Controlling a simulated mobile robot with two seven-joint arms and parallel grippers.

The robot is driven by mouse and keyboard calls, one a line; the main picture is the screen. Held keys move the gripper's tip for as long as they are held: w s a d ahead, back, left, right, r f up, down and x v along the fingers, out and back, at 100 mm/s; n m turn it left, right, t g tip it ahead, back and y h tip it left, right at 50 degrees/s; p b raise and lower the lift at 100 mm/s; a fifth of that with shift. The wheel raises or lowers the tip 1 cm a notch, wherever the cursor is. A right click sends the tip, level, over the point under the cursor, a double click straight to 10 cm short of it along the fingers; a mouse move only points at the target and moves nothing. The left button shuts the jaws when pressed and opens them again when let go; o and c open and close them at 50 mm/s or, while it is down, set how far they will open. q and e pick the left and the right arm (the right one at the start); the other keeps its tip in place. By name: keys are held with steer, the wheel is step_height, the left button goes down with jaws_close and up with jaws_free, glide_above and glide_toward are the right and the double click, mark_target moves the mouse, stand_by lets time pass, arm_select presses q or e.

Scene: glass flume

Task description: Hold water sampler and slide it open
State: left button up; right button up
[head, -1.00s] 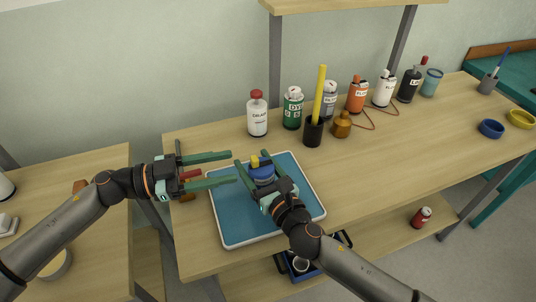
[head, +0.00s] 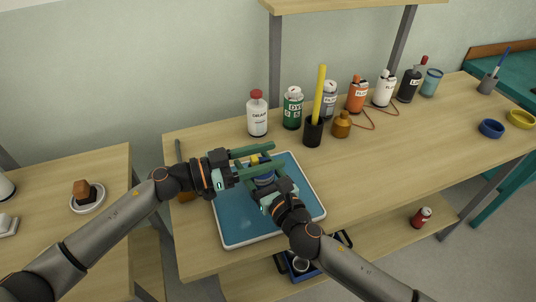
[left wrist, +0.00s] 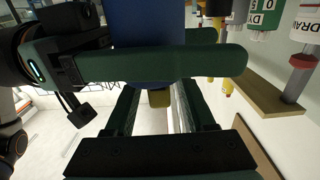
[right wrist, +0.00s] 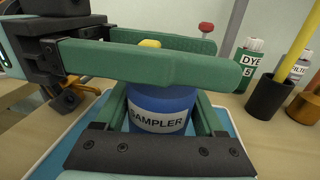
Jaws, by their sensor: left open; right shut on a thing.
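The water sampler is a blue cylinder (head: 265,178) labelled SAMPLER, with a yellow top piece (head: 254,160), above the blue tray (head: 236,222). My right gripper (right wrist: 160,103) is shut around its blue body; the label faces the right wrist view. My left gripper (head: 277,155) is open, its two fingers lying crosswise over the sampler with the yellow piece between them. In the left wrist view the yellow piece (left wrist: 160,97) shows between the fingers, with a gap on either side. The left fingers partly cover the sampler's top in the head view.
Behind the tray stand a white bottle with red cap (head: 257,115), a green dye bottle (head: 292,108), a black cup with a yellow rod (head: 313,131) and a brown bottle (head: 342,125).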

arm_select(q)
steer(key=shift+w+d, duration=0.1)
steer(key=shift+d, duration=0.1)
jaws_close()
stand_by(0.4)
stand_by(1.0)
